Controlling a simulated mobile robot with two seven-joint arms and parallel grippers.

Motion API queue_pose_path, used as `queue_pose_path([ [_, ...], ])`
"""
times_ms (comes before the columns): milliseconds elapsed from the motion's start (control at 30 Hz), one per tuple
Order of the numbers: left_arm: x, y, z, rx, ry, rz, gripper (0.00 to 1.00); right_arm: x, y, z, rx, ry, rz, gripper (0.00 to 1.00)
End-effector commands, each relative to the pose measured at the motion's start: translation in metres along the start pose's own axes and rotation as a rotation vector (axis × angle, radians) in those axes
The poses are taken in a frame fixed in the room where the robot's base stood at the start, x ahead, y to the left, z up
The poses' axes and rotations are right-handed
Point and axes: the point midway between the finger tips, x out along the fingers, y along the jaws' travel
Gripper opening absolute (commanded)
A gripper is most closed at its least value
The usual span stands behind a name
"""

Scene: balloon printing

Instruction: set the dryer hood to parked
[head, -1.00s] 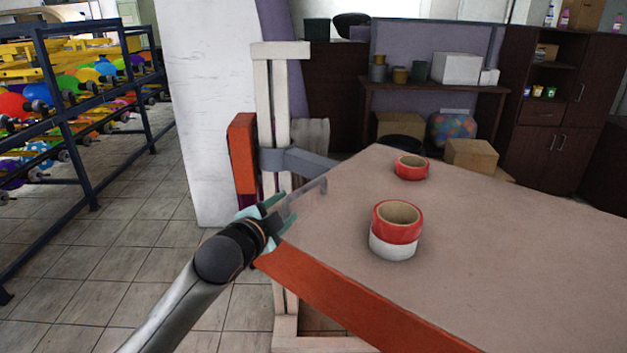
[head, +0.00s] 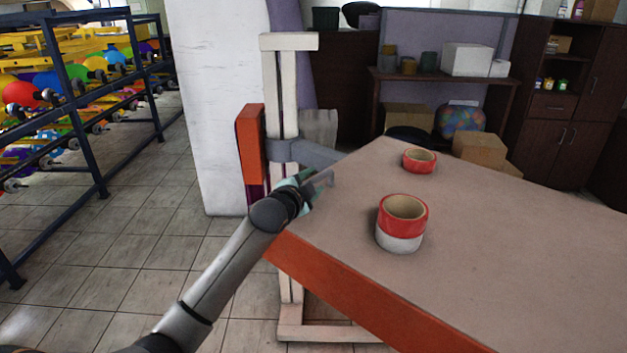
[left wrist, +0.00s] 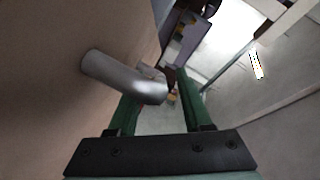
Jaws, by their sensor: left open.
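A broad tan slab (head: 500,230) with an orange side fills the right of the head view. A grey arm (head: 312,153) joins it to a white post, so it looks like the dryer hood, though I cannot be sure. A grey bar handle (head: 329,180) shows at its left edge; in the left wrist view the metal handle (left wrist: 118,76) stands out from a tan surface. My left gripper (head: 308,188) is open at this handle. In the left wrist view, the handle's bent end lies between or just beyond the green fingers (left wrist: 158,90); firm contact is not visible.
A red-and-white tape roll (head: 402,225) and a red one (head: 420,161) appear on the slab. The white post (head: 287,95) carries an orange box (head: 250,145). A dark rack (head: 70,110) with balloons stands left. The tiled floor (head: 130,245) between is clear.

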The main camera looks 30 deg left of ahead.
Motion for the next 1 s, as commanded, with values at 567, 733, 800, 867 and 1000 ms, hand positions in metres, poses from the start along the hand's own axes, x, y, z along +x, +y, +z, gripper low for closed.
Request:
queue_pose_path([
  [567,0.0062,0.0004,-0.0003,0.0,0.001,0.001,0.33,0.0,0.0,-0.0014,-0.001,0.002,0.0,0.5],
  [733,0.0061,0.0003,-0.0002,0.0,0.0,0.001,0.14,0.0001,0.0,-0.0015,-0.001,0.002,0.0,0.5],
  [800,0.0061,0.0004,-0.0001,0.0,0.0,0.001,0.06,0.0001,0.0,-0.0015,-0.001,0.002,0.0,0.5],
  [867,0.0061,0.0004,-0.0001,0.0,0.0,0.001,0.0,0.0001,0.0,-0.0016,-0.001,0.002,0.0,0.5],
  [1000,0.0061,0.0004,0.0,0.0,0.0,0.001,0.0,0.0001,0.0,-0.0017,-0.001,0.002,0.0,0.5],
])
